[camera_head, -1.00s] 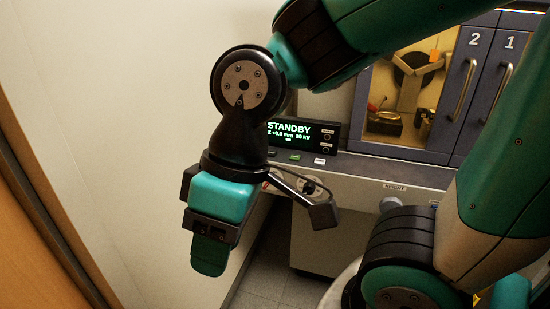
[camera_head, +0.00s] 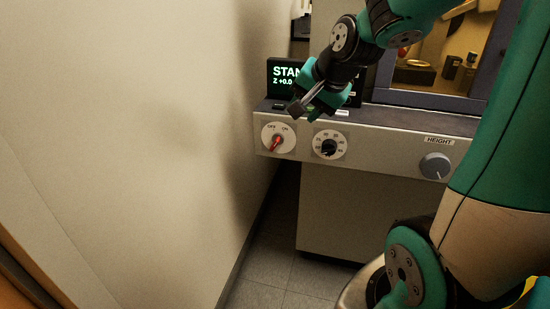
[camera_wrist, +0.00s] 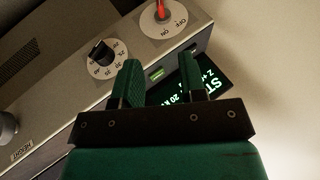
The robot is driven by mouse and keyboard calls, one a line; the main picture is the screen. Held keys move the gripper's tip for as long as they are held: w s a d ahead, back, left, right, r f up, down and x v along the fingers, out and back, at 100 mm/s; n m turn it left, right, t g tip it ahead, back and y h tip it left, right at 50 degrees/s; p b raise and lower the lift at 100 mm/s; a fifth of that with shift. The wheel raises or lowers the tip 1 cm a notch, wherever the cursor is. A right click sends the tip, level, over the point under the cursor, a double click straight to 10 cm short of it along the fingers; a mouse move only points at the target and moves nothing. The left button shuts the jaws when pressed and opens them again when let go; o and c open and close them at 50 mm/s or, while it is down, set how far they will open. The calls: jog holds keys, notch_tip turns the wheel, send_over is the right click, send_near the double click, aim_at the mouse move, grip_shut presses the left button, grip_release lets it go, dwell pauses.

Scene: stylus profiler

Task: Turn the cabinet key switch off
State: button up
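The red key (camera_head: 276,143) sits in a round white switch plate (camera_head: 265,138) at the left end of the cabinet's front panel. The plate is marked OFF at upper left and ON at upper right. The key is tilted, its upper end leaning toward ON. In the wrist view the red key (camera_wrist: 160,10) is at the top edge, partly cut off. My gripper (camera_head: 300,107) is above and right of the key, in front of the display, touching nothing that I can see. In the wrist view my gripper (camera_wrist: 160,78) has its fingers apart with nothing between them.
A black dial (camera_head: 329,145) is just right of the key, and a grey HEIGHT knob (camera_head: 436,166) is farther right. The lit display (camera_head: 284,75) stands behind my gripper, partly hidden. A bare wall (camera_head: 130,130) rises close on the left.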

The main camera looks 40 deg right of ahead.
aim_at(278, 141)
jog(key=b+x, duration=0.3)
jog(key=x, duration=1.4)
